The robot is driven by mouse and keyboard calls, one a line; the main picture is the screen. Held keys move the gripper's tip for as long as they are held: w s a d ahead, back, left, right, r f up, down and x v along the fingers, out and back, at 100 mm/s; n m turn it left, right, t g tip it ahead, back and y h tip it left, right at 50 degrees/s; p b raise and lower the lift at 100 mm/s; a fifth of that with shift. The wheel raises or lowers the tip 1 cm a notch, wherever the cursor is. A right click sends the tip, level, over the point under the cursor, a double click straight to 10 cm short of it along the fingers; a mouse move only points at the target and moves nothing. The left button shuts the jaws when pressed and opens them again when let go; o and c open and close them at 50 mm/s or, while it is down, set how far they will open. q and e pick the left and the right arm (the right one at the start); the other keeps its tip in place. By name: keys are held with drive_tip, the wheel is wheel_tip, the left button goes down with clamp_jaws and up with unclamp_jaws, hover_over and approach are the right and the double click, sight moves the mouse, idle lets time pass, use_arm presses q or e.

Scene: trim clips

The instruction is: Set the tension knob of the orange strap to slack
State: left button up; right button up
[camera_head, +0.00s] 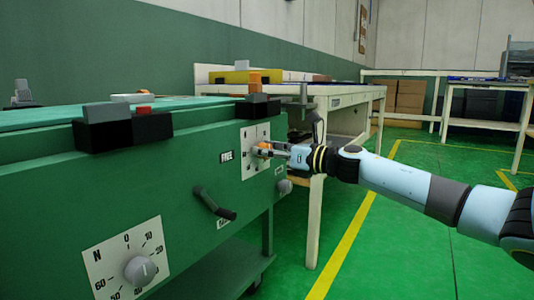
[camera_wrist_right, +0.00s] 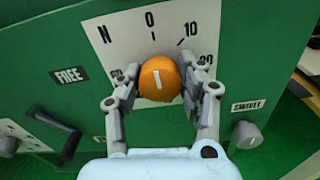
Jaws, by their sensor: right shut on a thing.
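The orange knob (camera_wrist_right: 160,79) sits on a white dial plate (camera_wrist_right: 122,52) marked N, 0 and 10; the lower marks are hidden. Its white line stands nearly upright, toward the 0. In the head view the knob (camera_head: 264,148) is small and partly covered by my gripper. My right gripper (camera_wrist_right: 163,84) is shut on the knob, one finger on each side. It also shows in the head view (camera_head: 273,151), reaching in from the right. No strap can be made out for certain. My left gripper is out of view.
A black lever (camera_head: 214,204) sticks out left of the knob, near a FREE label (camera_head: 226,156). A grey knob (camera_head: 284,186) is below right. A larger grey dial knob (camera_head: 140,270) is at lower left. A white workbench (camera_head: 345,100) stands behind.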

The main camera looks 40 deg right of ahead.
drive_tip(key=shift+f, duration=0.15)
drive_tip(key=o, duration=1.2)
